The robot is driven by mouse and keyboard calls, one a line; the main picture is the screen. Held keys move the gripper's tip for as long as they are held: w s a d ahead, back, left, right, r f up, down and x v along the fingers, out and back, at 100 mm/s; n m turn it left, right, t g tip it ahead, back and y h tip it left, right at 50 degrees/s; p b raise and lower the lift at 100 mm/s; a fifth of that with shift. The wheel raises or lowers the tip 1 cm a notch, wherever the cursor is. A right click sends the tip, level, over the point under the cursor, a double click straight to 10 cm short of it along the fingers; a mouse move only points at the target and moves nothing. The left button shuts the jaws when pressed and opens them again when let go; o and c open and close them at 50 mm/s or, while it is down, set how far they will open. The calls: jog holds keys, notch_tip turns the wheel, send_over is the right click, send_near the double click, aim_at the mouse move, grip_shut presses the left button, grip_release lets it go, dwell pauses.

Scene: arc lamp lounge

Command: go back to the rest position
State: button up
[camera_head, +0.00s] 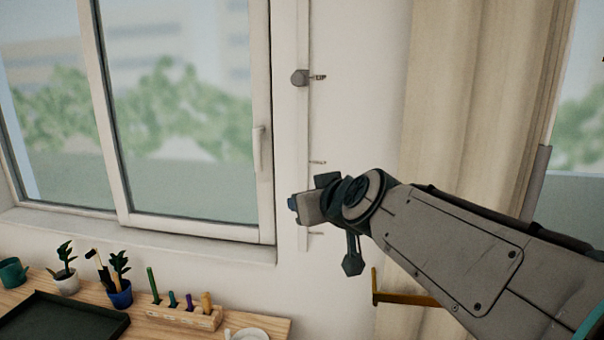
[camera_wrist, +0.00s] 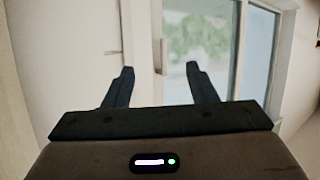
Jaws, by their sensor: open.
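My gripper shows in the wrist view (camera_wrist: 160,82) with its two dark fingers spread apart and nothing between them. Beyond the fingers are pale wall, a window frame and glass. In the head view my arm reaches in from the lower right, and my gripper (camera_head: 293,204) is at its left end, in front of the wall beside the window. Its fingers are mostly hidden there by the wrist. It is raised above the wooden table and appears to touch nothing.
The window (camera_head: 180,110) has a handle (camera_head: 258,148). Below stands a wooden table (camera_head: 262,322) with a dark tray (camera_head: 60,318), potted plants (camera_head: 66,282), a holder with pens (camera_head: 190,315), a teal mug (camera_head: 12,272) and a white cup (camera_head: 246,334). A beige curtain (camera_head: 450,90) hangs right.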

jog(key=s+d+f+m+g+h, duration=0.2)
jog(key=s+d+f+g, duration=0.2)
jog(key=s+f, duration=0.6)
jog(key=s+d+f+m+g+h, duration=0.3)
jog(key=s+d+f+g, duration=0.2)
jog(key=s+d+f, duration=0.4)
notch_tip(320, 180, down, 4)
jog(key=shift+s+r+b, duration=0.25)
jog(key=shift+s+b, duration=0.2)
jog(key=shift+s, duration=0.2)
jog(key=shift+c, duration=0.3)
